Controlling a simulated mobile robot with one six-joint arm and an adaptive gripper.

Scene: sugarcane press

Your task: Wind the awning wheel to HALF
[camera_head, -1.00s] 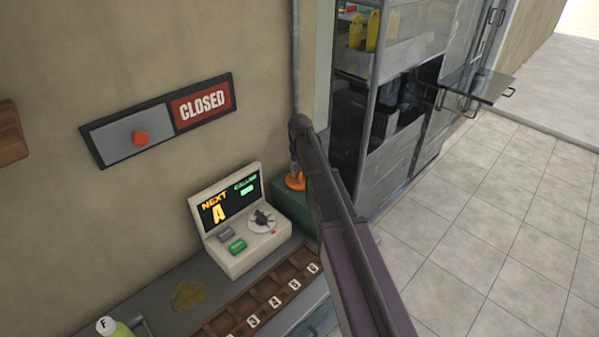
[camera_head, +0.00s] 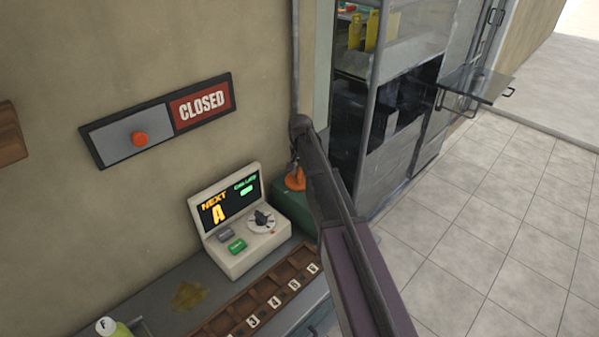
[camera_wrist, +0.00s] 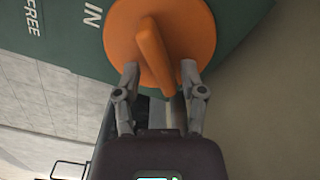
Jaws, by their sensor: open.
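The orange wheel (camera_wrist: 195,40) fills the upper middle of the wrist view, with a raised orange bar handle (camera_wrist: 154,58) across its face. It is mounted on a dark green panel (camera_wrist: 60,25) with the white words "IN" and "FREE"; no "HALF" mark shows. My gripper (camera_wrist: 159,72) is open, with one finger on each side of the bar's lower end. I cannot tell whether the fingers touch it. In the head view a part of the orange wheel (camera_head: 294,179) shows on a green box (camera_head: 287,198), partly hidden by my arm.
A cream console (camera_head: 245,235) with a lit screen stands left of the green box. A wooden numbered tray (camera_head: 250,305) lies in front of it. A "CLOSED" sign (camera_head: 158,120) is on the wall. A glass-and-metal cabinet (camera_head: 400,150) stands behind, right of the box. The tiled floor at right is clear.

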